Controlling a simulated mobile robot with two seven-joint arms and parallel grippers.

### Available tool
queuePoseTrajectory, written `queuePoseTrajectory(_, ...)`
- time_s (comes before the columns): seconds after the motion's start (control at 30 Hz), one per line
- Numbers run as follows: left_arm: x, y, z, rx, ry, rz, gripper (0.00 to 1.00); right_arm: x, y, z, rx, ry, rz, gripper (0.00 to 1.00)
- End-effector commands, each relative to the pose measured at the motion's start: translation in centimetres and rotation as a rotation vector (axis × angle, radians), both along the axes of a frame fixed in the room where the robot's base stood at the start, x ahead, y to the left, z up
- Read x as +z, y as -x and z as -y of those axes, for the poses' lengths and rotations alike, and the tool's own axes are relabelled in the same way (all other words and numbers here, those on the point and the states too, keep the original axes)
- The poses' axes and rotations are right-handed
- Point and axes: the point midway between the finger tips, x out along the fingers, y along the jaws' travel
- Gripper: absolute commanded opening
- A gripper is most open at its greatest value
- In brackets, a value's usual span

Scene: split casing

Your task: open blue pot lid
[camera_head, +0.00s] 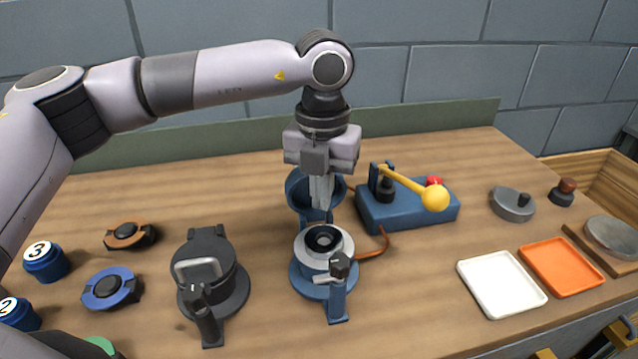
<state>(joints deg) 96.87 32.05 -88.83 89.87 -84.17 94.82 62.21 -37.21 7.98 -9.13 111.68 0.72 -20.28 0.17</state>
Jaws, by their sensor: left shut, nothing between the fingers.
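The blue pot (313,279) stands mid-table, with a grey ring and a dark round opening showing on top. Its blue lid (299,188) stands raised at the back of the pot, its hollow side facing forward. A latch handle (338,290) is at the pot's front. My left gripper (321,205) points straight down, shut and empty, in front of the raised lid and above the pot's back edge. Its fingers hide part of the lid; I cannot tell whether they touch it. My right gripper is not in view.
A dark grey pot (213,282) stands closed to the left. A blue lever box (410,212) with a yellow-knobbed lever is close on the right. White (500,285) and orange (561,267) trays lie at right. Blue numbered pieces (46,265) and round discs are at left.

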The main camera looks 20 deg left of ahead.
Motion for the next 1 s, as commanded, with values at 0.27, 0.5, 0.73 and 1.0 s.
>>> queuePoseTrajectory(0.27, 2.8, 1.1, 0.8, -0.003, 0.001, 0.001, 0.00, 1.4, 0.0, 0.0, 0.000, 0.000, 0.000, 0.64)
queuePoseTrajectory(0.5, 4.9, 2.0, 1.4, -0.003, 0.000, 0.001, 0.00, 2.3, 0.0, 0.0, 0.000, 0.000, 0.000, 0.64)
queuePoseTrajectory(0.73, 5.4, 2.3, 1.5, -0.001, 0.001, 0.000, 0.00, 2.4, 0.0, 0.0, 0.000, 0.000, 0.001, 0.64)
queuePoseTrajectory(1.0, 5.4, 2.2, 1.5, -0.001, 0.001, 0.000, 0.00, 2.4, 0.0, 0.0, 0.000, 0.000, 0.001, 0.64)
